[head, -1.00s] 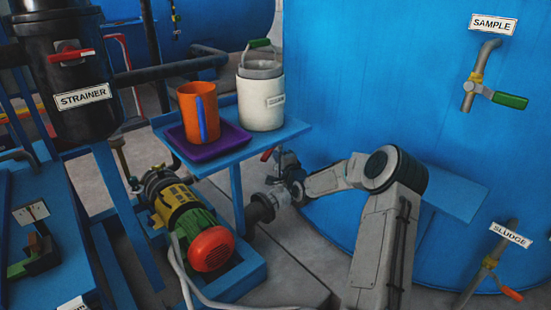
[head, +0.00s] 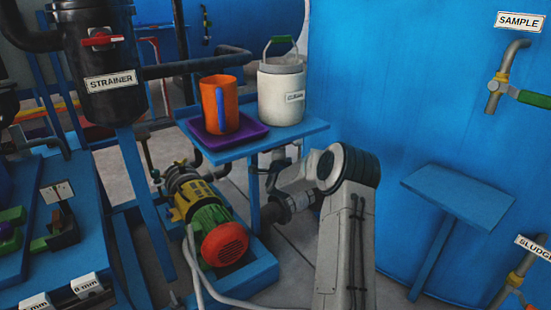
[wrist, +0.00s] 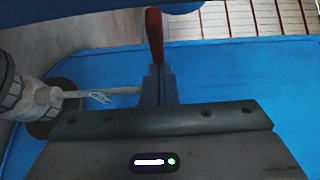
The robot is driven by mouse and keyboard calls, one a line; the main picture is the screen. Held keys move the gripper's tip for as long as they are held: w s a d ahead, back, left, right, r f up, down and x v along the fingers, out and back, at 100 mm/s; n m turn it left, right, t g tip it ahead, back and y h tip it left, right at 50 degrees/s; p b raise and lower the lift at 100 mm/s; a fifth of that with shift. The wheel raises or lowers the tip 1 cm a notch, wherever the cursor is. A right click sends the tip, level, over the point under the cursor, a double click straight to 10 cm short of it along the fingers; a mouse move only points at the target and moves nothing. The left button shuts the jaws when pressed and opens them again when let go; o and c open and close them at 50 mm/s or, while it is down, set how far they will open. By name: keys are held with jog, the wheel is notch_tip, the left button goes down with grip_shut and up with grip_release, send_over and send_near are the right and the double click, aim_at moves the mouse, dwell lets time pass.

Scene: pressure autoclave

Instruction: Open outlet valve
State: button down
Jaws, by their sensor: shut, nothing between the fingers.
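Whether the fingers touch the handle cannot be told. A grey pipe fitting (wrist: 30,100) with a thin stem lies to the left of the fingers. In the head view, the outlet pipe fitting (head: 292,203) shows between the pump and my arm. The handle is not clear there, behind the blue shelf and my arm.
A blue shelf (head: 312,133) above the valve area carries an orange mug (head: 228,108), a purple tray (head: 254,133) and a white pail (head: 281,100). The pump (head: 222,244) stands left of my arm. A bare blue side table (head: 458,196) stands at right.

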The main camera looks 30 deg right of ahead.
jog(key=shift+w+a+r, duration=0.15)
jog(key=shift+w+a, duration=0.3)
jog(key=shift+w, duration=0.05)
jog(key=shift+a, duration=0.15)
jog(key=d+v, duration=0.1)
jog(key=v, duration=1.2)
jog(key=shift+s, duration=0.3)
jog(key=shift+d, duration=0.1)
